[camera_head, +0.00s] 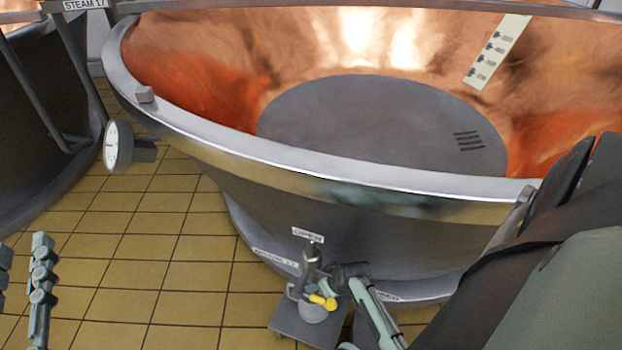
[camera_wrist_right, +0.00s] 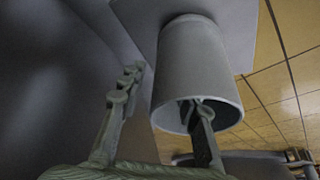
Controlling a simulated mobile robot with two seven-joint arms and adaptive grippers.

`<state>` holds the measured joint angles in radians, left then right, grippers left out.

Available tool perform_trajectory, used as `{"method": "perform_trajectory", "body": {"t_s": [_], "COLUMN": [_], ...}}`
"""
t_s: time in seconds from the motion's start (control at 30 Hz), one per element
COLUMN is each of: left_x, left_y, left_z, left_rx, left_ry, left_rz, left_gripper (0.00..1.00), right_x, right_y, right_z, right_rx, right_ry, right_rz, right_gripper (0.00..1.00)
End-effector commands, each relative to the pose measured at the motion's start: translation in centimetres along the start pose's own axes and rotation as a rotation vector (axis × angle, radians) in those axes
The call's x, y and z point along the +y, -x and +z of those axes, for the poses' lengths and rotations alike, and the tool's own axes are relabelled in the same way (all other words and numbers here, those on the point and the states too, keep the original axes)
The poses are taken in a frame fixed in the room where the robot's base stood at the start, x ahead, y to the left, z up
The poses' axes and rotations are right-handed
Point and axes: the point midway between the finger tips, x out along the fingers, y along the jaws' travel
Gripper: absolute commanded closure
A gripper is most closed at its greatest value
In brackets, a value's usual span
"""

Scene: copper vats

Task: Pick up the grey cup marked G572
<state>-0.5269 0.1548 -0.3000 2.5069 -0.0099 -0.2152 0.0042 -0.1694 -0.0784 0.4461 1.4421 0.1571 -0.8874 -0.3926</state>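The grey cup (camera_head: 312,313) stands on a small grey platform at the foot of the copper vat. The right wrist view shows the cup (camera_wrist_right: 200,62) large, its open mouth towards me; no G572 mark is legible. My right gripper (camera_wrist_right: 166,88) is open. One finger is to the left of the cup, apart from it; the other overlaps the mouth and seems to reach inside. In the head view my right gripper (camera_head: 345,276) is small, just right of the cup. My left gripper (camera_head: 22,262) is open and empty at the lower left.
A valve with a yellow handle (camera_head: 322,301) is right above the cup, below an OPEN label (camera_head: 307,235). The copper vat's rim (camera_head: 330,172) hangs over this spot. A round gauge (camera_head: 118,146) sticks out at left. Tiled floor (camera_head: 160,250) at left is clear.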

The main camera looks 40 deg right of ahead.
Motion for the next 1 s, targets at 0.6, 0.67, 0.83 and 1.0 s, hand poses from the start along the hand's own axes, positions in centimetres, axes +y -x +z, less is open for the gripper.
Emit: {"method": "perform_trajectory", "body": {"t_s": [0.6, 0.67, 0.83, 1.0], "left_x": [0.05, 0.05, 0.05, 0.05], "left_y": [-0.01, -0.01, -0.01, -0.02], "left_z": [-0.16, -0.16, -0.17, -0.18], "left_rx": [0.005, 0.005, 0.005, 0.005], "left_ry": [0.001, 0.001, 0.001, 0.001], "left_rz": [0.001, 0.001, 0.001, 0.001], "left_gripper": [0.71, 0.71, 0.71, 0.71], "right_x": [0.03, 0.02, 0.00, 0.01], "right_y": [-0.01, -0.01, 0.00, 0.06], "right_z": [-0.04, -0.05, -0.05, -0.23], "right_rx": [0.001, 0.001, 0.001, 0.004], "right_ry": [0.000, -0.001, -0.001, -0.001], "right_rz": [0.000, 0.000, 0.000, 0.000], "right_gripper": [1.00, 1.00, 1.00, 1.00]}}
